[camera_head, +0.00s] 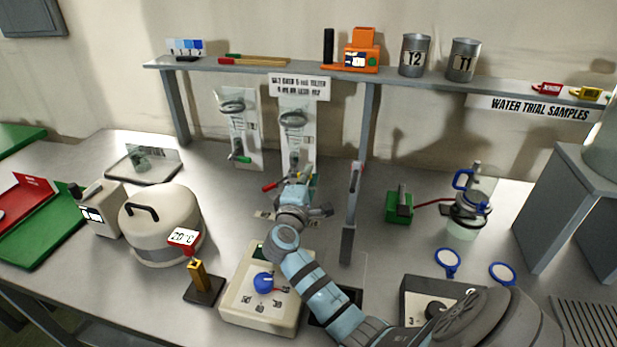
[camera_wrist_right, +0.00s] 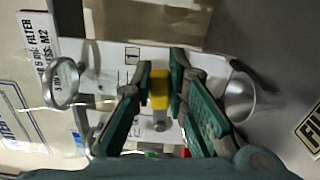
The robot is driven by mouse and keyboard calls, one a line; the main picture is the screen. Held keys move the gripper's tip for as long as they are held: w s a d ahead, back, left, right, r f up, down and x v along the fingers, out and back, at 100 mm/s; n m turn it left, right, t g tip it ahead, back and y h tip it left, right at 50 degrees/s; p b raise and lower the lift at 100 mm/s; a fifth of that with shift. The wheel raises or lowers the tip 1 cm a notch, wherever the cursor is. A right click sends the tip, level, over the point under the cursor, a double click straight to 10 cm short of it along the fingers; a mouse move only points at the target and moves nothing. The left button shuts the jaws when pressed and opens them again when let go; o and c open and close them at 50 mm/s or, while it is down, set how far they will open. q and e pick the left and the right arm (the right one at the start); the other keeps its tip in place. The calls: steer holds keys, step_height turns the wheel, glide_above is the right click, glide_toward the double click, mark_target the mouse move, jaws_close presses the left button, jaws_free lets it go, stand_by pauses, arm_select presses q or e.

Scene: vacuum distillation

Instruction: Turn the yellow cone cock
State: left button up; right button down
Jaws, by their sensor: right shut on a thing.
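The yellow cone cock (camera_wrist_right: 159,90) is between the green finger pads of my right gripper (camera_wrist_right: 160,86), in front of a white panel in the right wrist view. The gripper is shut on it. In the head view my right gripper (camera_head: 298,182) is at the foot of the right glass assembly (camera_head: 293,125) on its white board, and it hides the cock there. A red handle (camera_head: 270,186) shows just left of the gripper. My left gripper is not in view.
A second glass assembly with a green cock (camera_head: 240,157) stands to the left. A box with a blue knob (camera_head: 263,282) lies below my right arm. A grey post (camera_head: 351,215) stands close right of the gripper. A shelf (camera_head: 300,78) runs above.

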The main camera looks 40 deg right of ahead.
steer(key=shift+w+r, duration=0.1)
steer(key=shift+r, duration=0.1)
steer(key=c, duration=1.7)
jaws_free()
steer(key=shift+o, duration=0.7)
steer(key=shift+w+f, duration=0.15)
steer(key=shift+f, duration=0.05)
step_height(320, 180, up, 10)
steer(key=shift+r, duration=0.1)
